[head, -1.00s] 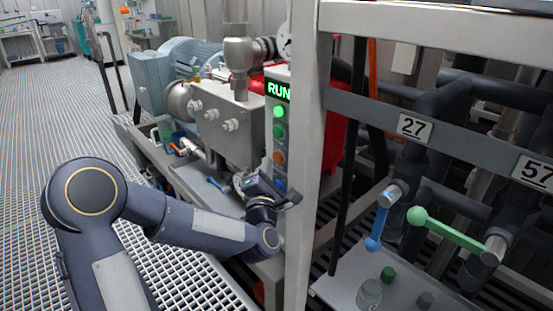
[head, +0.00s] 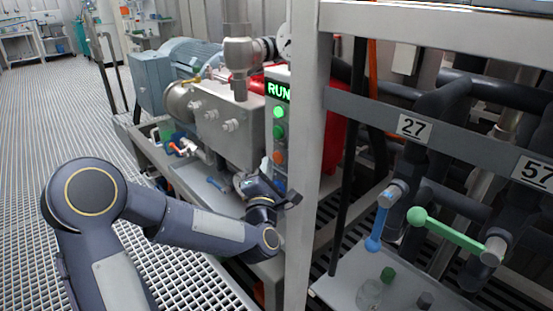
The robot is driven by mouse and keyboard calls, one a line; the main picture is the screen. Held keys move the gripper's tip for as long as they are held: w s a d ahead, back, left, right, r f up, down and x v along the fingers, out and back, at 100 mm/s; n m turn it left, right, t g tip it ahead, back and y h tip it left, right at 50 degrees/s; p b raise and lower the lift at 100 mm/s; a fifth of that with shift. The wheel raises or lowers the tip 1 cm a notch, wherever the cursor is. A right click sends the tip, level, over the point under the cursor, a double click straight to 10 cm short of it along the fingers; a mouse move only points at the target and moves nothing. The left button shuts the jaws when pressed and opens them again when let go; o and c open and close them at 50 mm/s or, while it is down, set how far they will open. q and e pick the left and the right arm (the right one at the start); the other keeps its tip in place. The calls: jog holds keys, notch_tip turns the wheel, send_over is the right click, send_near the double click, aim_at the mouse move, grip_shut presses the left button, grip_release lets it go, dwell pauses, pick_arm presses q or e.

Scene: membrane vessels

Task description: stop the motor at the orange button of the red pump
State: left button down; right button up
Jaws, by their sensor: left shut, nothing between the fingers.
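The red pump (head: 336,138) stands behind a white frame post, which hides part of it. Its narrow control panel carries a lit green "RUN" display (head: 278,91), two green buttons below it, and the orange button (head: 278,157) lower down. A blue button beneath is partly covered by my gripper. My left gripper (head: 294,194) is shut and empty, just below the orange button in the picture, in front of the panel's lower end. Whether it touches the panel I cannot tell. My right gripper is not in view.
The white frame post (head: 304,160) stands close to the right of my gripper. Right of it are a blue valve handle (head: 378,229), a green valve handle (head: 448,231) and plates 27 and 57. A grey motor (head: 190,58) stands behind left. The grated floor at left is clear.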

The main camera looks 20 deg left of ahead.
pick_arm(q)
jog(key=shift+w, duration=0.1)
dwell(0.6)
jog(key=shift+w+r+b, duration=0.1)
jog(key=shift+b, duration=0.35)
